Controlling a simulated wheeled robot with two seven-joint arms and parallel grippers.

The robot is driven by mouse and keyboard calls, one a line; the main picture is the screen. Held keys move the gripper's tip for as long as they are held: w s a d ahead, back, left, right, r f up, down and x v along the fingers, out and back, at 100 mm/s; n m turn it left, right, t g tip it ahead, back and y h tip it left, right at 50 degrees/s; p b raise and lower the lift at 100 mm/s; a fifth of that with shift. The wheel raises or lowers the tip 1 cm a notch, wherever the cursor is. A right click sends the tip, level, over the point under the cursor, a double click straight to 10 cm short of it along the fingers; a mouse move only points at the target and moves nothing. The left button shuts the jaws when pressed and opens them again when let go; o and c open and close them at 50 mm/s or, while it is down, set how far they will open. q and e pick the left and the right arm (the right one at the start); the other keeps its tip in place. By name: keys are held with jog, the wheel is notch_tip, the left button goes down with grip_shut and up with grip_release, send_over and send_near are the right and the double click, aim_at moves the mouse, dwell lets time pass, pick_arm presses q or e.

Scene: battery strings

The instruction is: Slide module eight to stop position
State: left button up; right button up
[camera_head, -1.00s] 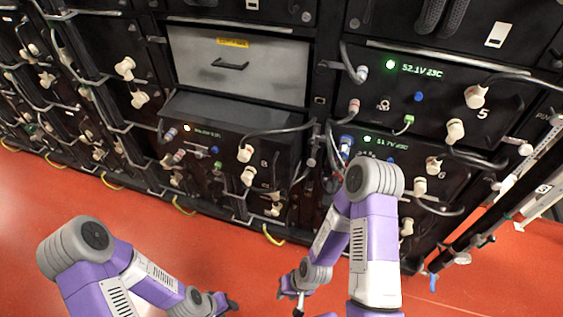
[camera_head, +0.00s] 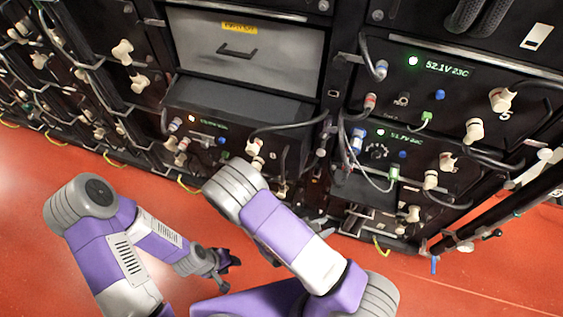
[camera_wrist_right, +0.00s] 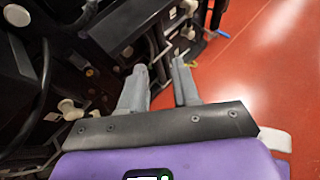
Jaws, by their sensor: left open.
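Module eight appears to be the black unit (camera_head: 208,130) below the grey drawer, with a small lit display and pale knobs. It juts out from the rack and its top surface shows; its number is not readable now. My right arm covers part of its lower right area. My left gripper (camera_head: 225,265) is open and empty over the red floor, away from the rack. My right gripper is mostly hidden behind my right arm in the head view. In the right wrist view, my right gripper (camera_wrist_right: 158,72) has its fingers apart, empty, near the rack front.
A grey drawer (camera_head: 235,45) with a yellow label sits above the module. A module with a green display (camera_head: 440,80) and another below it stand to the right, with loose cables. The red floor (camera_head: 60,165) is clear in front of the rack.

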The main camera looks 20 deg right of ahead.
jog(key=w+a+r+n+t+y, duration=0.1)
jog(key=w+a+r+n+t, duration=0.45)
jog(key=w+r+t, duration=0.25)
jog(key=n+t+y, duration=0.4)
jog(key=n+t, duration=0.1)
send_near(282, 168)
jog(key=x, duration=0.3)
jog(key=shift+m, duration=0.25)
jog(key=x, duration=0.6)
jog(key=shift+w+d+r, duration=0.15)
jog(key=shift+w+d, duration=0.05)
jog(key=shift+w, duration=0.1)
jog(key=shift+w+d, duration=0.15)
jog(key=shift+w, duration=0.25)
jog(key=shift+c, duration=0.5)
grip_shut()
